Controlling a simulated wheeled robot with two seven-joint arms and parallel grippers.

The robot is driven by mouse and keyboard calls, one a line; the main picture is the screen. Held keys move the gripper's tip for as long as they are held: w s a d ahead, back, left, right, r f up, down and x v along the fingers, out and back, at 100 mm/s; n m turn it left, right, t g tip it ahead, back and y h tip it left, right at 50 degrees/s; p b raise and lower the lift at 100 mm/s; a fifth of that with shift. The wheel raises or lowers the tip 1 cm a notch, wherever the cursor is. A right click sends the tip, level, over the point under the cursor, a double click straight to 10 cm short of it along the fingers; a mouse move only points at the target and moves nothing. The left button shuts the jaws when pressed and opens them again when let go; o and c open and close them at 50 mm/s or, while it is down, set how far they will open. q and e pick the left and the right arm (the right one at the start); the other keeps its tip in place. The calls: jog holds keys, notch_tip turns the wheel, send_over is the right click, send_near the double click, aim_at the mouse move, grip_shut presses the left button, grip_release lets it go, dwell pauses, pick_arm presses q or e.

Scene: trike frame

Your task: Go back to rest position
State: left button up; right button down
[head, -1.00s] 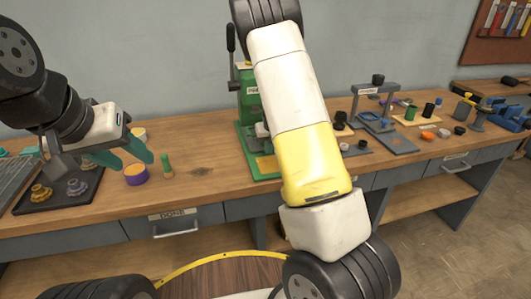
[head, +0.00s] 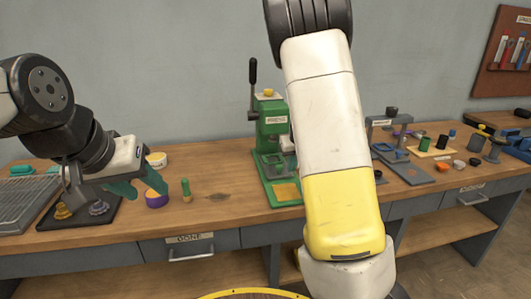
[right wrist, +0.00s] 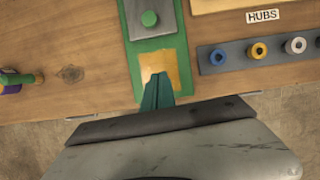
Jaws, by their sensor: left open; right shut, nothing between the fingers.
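My left gripper (head: 143,187) is open and empty in the head view. In the head view the right fingers are not visible; my white and yellow right arm crosses the middle.
The green press (head: 272,135) stands mid-bench. A dark tray (head: 80,215) with knobs is at left. A hub rack (right wrist: 285,48) lies right of the press. The wooden bench (head: 225,190) is clear between cup and press.

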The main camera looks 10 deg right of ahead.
jog(key=s+a+r+n+y, duration=0.2)
jog(key=s+a+r+n, duration=0.2)
jog(key=s+r+n, duration=0.35)
jog(key=s+a+r+n+y, duration=0.25)
jog(key=s+r+n, duration=0.25)
jog(key=s+n, duration=0.45)
jog(key=s+a+r+n+t+h, duration=0.2)
jog(key=s+r+n, duration=0.2)
jog(key=s+n, duration=0.9)
jog(key=n, duration=0.5)
jog(key=shift+r+n+h, duration=0.2)
jog(key=shift+n+h, duration=0.1)
jog(key=shift+h, duration=0.05)
jog(key=shift+s, duration=0.1)
